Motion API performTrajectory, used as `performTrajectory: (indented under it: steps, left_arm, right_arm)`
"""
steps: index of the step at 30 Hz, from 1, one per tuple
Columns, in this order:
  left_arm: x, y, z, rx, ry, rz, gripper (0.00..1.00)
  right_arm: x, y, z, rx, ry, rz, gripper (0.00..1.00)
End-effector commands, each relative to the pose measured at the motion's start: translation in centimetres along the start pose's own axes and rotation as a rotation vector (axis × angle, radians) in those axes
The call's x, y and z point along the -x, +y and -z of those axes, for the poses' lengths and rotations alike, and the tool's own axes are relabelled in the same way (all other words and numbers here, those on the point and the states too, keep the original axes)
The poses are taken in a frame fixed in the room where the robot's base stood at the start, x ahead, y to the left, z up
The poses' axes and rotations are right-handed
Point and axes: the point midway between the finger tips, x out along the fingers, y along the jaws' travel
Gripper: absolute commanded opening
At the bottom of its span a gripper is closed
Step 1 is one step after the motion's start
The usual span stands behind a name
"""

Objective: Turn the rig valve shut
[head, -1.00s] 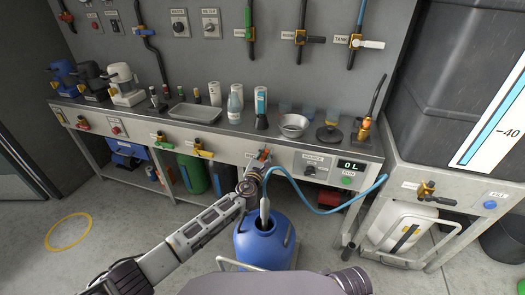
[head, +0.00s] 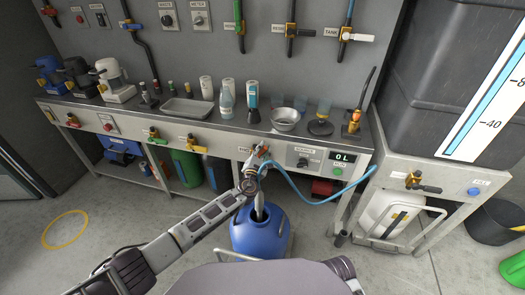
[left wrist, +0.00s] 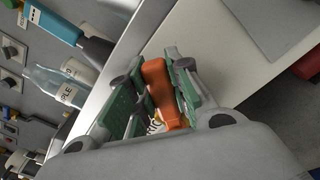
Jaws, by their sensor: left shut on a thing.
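The valve with the orange handle (head: 265,150) sits on the bench's front edge, above the blue jug. My left gripper (head: 257,157) is at this valve. In the left wrist view, the green-padded fingers of my left gripper (left wrist: 158,92) close around the orange handle (left wrist: 157,80), one finger on each side. The handle's lower part and the valve body are mostly hidden by the fingers. My right gripper is not in view.
A blue hose (head: 310,205) loops right from near the valve. A display (head: 342,157) reads 0 L. Bottles and a metal bowl (head: 285,119) stand on the bench.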

Motion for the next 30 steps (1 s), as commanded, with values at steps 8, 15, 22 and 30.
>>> performTrajectory:
  steps: [8,15,22,30]
  left_arm:
    - [0.0,0.0,0.1,0.002,0.001,0.001,0.43]
    - [0.0,0.0,0.0,0.002,0.001,0.000,0.43]
    - [0.5,0.0,0.1,0.003,0.000,0.001,0.43]
    - [2.1,0.0,0.1,0.003,0.001,0.000,0.43]
  right_arm:
    - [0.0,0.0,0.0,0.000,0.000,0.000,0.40]
    - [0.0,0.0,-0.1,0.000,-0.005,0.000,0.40]
    - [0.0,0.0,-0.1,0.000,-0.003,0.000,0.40]
    - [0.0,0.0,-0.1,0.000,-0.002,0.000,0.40]
